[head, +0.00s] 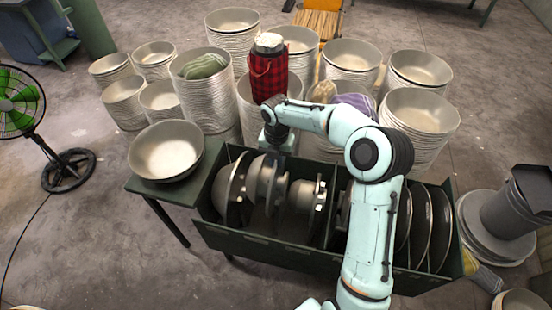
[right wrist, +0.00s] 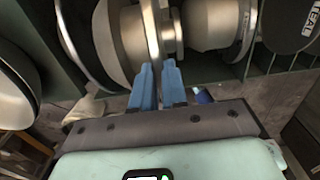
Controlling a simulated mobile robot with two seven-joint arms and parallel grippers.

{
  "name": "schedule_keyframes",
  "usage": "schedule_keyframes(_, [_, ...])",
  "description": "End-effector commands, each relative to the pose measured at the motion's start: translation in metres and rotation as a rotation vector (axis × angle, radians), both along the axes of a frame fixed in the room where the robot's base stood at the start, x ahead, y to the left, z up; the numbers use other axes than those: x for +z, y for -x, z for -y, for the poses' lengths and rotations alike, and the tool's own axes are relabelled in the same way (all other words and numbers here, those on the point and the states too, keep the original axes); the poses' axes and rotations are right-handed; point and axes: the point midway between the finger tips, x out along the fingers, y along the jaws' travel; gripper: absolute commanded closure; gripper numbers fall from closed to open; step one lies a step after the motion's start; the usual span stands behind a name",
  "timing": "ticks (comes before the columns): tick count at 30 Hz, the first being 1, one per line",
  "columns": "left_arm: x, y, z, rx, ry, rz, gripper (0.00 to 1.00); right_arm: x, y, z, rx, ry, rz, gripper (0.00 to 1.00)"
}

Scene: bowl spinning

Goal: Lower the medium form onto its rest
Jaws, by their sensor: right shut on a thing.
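My right gripper (head: 277,140) reaches down into the left part of a dark green rack (head: 285,255). In the right wrist view, its blue fingers (right wrist: 159,82) are shut on the thin disc edge of a metal form (right wrist: 151,30), which I take as the medium form. In the head view this form (head: 264,178) hangs or stands upright between a larger form (head: 230,190) on the left and a smaller one (head: 307,193) on the right. Its rest is hidden, so I cannot tell whether the form touches it. My left gripper is not in view.
Large dark discs (head: 440,228) stand upright in the rack's right part, partly behind my arm. A metal bowl (head: 166,150) sits on a side shelf. Several bowl stacks (head: 208,100) stand behind, one bearing a red plaid flask (head: 267,72). A fan (head: 20,105) stands left.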

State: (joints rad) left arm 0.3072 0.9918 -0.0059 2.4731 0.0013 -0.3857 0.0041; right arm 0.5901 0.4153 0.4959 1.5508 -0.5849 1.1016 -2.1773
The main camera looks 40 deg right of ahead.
Motion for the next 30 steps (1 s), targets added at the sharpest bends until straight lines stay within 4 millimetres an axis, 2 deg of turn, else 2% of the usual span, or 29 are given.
schedule_keyframes(30, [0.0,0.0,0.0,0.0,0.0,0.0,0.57,-0.009,-0.001,0.0,0.0,0.001,0.003,1.0])
